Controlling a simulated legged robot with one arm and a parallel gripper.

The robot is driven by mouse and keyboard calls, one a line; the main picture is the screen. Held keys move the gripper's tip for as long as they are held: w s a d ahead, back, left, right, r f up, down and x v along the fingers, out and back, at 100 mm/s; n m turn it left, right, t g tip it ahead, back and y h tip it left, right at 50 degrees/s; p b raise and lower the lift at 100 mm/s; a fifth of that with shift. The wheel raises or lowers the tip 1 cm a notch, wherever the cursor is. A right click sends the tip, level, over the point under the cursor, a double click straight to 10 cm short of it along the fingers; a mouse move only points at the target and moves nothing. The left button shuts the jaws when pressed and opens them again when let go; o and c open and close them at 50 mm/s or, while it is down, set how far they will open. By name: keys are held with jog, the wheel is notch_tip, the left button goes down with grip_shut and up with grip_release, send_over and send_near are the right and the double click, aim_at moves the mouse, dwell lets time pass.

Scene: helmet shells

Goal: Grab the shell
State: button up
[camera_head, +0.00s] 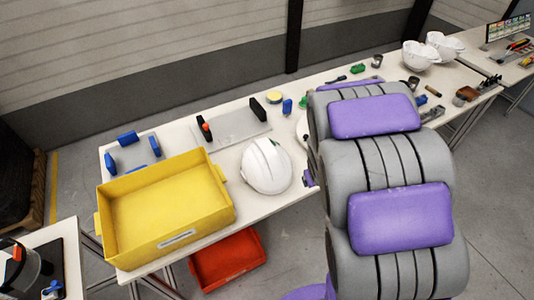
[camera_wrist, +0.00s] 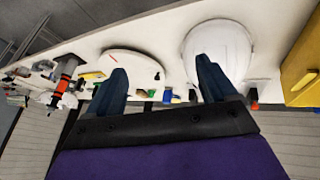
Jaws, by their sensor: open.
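A white helmet shell (camera_head: 266,166) sits dome up on the table, right of the yellow bin. In the wrist view the white shell (camera_wrist: 222,40) is at the upper right, and one finger overlaps its lower part in the picture. My gripper (camera_wrist: 160,65) is open, with nothing between its two dark blue fingers. Contact with the shell cannot be told. In the head view my grey and purple arm hides most of the gripper. Two more white shells (camera_head: 420,55) (camera_head: 444,46) stand at the table's far right.
A yellow bin (camera_head: 228,208) stands at the table's left end, also in the wrist view (camera_wrist: 301,62). A grey plate with black uprights (camera_head: 232,130) lies behind the shell. A white round piece (camera_wrist: 135,62) is left of it in the wrist view. A red bin (camera_head: 228,262) is below.

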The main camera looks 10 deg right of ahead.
jog(key=w+a+f+n+t+y, duration=0.1)
jog(key=w+a+f+t+y, duration=0.1)
jog(key=w, duration=0.4)
jog(key=w+a+f+n+t+y, duration=0.1)
jog(key=w+a+f+t+y, duration=0.2)
jog(key=w+a+t+y, duration=0.1)
jog(key=w+a+t, duration=0.1)
jog(key=w+a, duration=0.1)
jog(key=shift+w+a+f, duration=0.3)
jog(key=shift+w+f, duration=0.05)
jog(key=shift+w, duration=0.05)
dwell(0.7)
jog(key=b, duration=0.6)
jog(key=shift+w+f+t, duration=0.15)
jog(key=shift+w+t, duration=0.15)
jog(key=shift+w, duration=0.1)
